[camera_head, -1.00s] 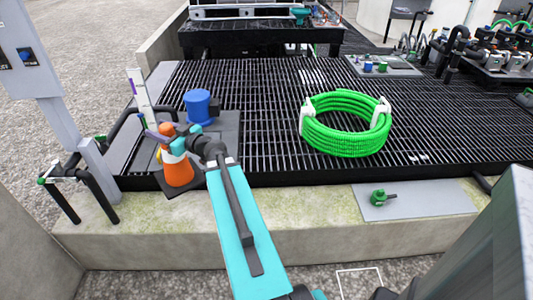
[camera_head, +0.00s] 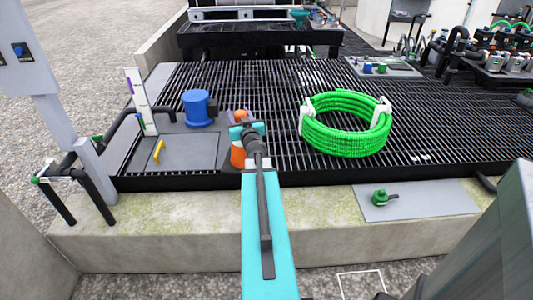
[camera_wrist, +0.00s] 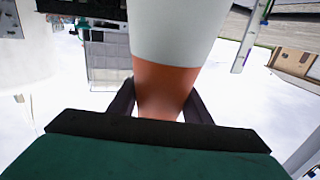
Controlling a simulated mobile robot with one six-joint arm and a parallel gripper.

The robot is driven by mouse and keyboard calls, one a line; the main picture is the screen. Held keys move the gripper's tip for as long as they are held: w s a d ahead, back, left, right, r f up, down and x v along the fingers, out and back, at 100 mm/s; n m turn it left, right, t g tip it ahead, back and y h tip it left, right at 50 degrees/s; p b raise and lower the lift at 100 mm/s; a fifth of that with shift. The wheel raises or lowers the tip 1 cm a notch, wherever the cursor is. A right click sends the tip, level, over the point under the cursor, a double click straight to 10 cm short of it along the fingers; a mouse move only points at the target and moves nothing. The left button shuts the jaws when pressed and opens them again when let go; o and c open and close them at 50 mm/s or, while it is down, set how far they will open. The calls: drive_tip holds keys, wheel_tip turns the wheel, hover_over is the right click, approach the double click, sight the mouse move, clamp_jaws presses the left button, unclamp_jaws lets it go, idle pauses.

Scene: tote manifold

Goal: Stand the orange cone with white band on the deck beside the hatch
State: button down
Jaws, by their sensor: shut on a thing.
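The orange cone with white band (camera_head: 238,156) is at the right side of the hatch in the head view, mostly hidden behind my arm. In the wrist view the cone (camera_wrist: 165,82) fills the middle, its white band above the orange part. My gripper (camera_head: 246,131) is shut on the cone; its two dark fingers (camera_wrist: 160,100) lie on either side of the orange part. The hatch (camera_head: 190,150) is a grey plate with a yellow handle (camera_head: 159,152), set in the black grating deck (camera_head: 270,95). The cone's base is hidden, so I cannot tell whether it touches the deck.
A blue cylinder (camera_head: 197,108) stands just behind the hatch, and a white post (camera_head: 140,100) stands at its left. A green hose coil (camera_head: 345,148) lies to the right on the grating. A green valve (camera_head: 380,196) sits on a plate at the front ledge. Bare grating shows between cone and coil.

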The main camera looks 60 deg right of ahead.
drive_tip(key=s+d+f+m+g+h+b, duration=0.1)
drive_tip(key=s+d+f+m+g+h, duration=0.2)
drive_tip(key=s+d, duration=0.6)
drive_tip(key=shift+s+f, duration=0.25)
drive_tip(key=shift+f, duration=0.65)
drive_tip(key=shift+w, duration=0.1)
drive_tip(key=f+x, duration=0.1)
drive_tip(key=x, duration=1.5)
drive_tip(key=shift+f, duration=0.4)
drive_tip(key=shift+f+b, duration=0.35)
drive_tip(key=shift+f, duration=1.35)
drive_tip(key=c, duration=0.9)
unclamp_jaws()
drive_tip(key=shift+f, duration=0.1)
